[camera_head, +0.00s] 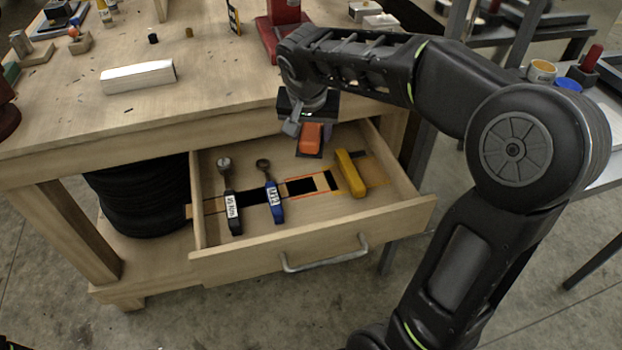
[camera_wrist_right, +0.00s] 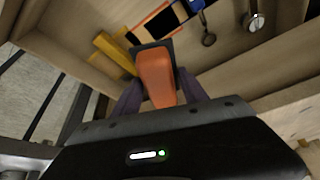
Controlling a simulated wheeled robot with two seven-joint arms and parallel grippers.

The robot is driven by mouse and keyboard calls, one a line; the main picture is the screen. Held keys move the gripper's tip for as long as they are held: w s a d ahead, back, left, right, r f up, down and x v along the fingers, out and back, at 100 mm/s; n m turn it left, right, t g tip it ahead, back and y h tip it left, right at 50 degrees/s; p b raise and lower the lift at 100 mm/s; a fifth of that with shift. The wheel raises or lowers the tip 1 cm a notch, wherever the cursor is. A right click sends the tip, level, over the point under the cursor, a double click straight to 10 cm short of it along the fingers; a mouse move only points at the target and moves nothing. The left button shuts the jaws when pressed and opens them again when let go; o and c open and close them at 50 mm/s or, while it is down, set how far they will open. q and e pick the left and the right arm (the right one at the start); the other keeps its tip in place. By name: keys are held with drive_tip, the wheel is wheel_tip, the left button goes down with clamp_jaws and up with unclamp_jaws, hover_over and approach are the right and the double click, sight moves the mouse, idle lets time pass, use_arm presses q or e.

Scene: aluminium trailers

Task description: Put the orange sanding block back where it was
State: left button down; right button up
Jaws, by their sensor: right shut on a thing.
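The orange sanding block (camera_head: 311,136) is held in my right gripper (camera_head: 307,128), over the back part of the open drawer (camera_head: 300,247). In the right wrist view the block (camera_wrist_right: 156,75) sits between the two fingers (camera_wrist_right: 155,95), with a dark pad at its far end. In the drawer, a dark strip has an empty black slot outlined in red-orange (camera_head: 303,187), between the blue-handled tool (camera_head: 273,202) and the yellow tool (camera_head: 350,173). The block appears above the drawer floor, behind that slot. My left gripper is out of view.
A black-handled tool (camera_head: 231,208) lies at the drawer's left. The drawer has a metal front handle (camera_head: 325,258). The bench top (camera_head: 200,105) is above and behind, with an aluminium bar (camera_head: 138,77) and a red tool stand (camera_head: 283,30).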

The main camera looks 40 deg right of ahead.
drive_tip(key=b, duration=0.1)
hover_over(311, 181)
drive_tip(key=s, duration=0.1)
drive_tip(key=f, duration=0.7)
drive_tip(key=shift+a+f, duration=0.4)
wheel_tip(311, 181, down, 6)
drive_tip(key=shift+r+b, duration=0.15)
drive_tip(key=shift+b, duration=0.5)
drive_tip(key=o, duration=1.2)
